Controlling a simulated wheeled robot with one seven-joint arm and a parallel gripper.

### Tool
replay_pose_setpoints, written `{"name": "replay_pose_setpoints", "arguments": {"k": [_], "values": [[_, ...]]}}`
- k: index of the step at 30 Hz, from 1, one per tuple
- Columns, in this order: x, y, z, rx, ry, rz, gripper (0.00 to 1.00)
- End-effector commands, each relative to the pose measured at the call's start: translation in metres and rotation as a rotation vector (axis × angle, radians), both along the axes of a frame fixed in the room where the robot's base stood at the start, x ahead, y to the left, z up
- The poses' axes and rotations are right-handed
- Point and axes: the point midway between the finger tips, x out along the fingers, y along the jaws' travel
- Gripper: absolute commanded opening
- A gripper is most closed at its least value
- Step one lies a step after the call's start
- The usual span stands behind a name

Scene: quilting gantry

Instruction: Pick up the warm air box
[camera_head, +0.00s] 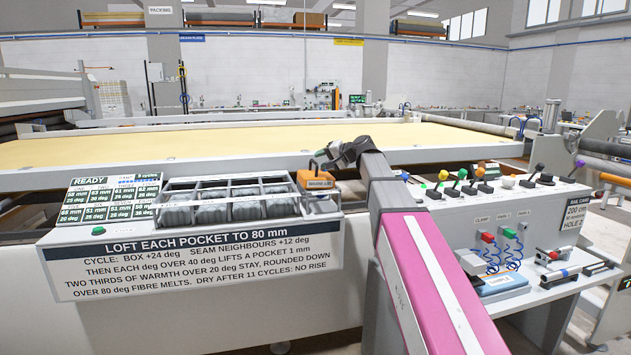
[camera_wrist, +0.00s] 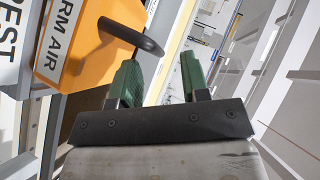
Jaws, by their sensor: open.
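The warm air box (camera_head: 317,181) is orange with a white label and a dark handle on top. It sits at the right end of the pocket tray. In the wrist view the box (camera_wrist: 98,42) fills the upper left, its label partly cut off. Its dark curved handle (camera_wrist: 130,36) reaches past the left fingertip, its end showing in line with the gap. My gripper (camera_head: 338,155) is just above and right of the box. In the wrist view its two green fingers (camera_wrist: 160,75) are apart with nothing held. Whether a finger touches the handle I cannot tell.
The pocket tray (camera_head: 228,184) with grey filled pockets lies left of the box, beside a READY display (camera_head: 108,199). A lever panel (camera_head: 495,189) stands to the right. Behind is the wide yellow quilting bed (camera_head: 240,140) with a white rail in front.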

Motion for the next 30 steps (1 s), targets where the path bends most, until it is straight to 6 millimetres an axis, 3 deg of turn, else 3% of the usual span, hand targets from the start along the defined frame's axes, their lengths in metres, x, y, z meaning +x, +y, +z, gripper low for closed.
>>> {"name": "replay_pose_setpoints", "arguments": {"k": [9, 17, 21, 30], "values": [[0.020, 0.031, -0.020, -0.002, 0.001, -0.001, 0.42], [0.020, 0.034, -0.021, -0.002, 0.000, -0.002, 0.42], [0.020, 0.034, -0.021, -0.001, 0.000, -0.001, 0.00], [0.020, 0.034, -0.021, 0.000, 0.001, -0.002, 0.00]]}}
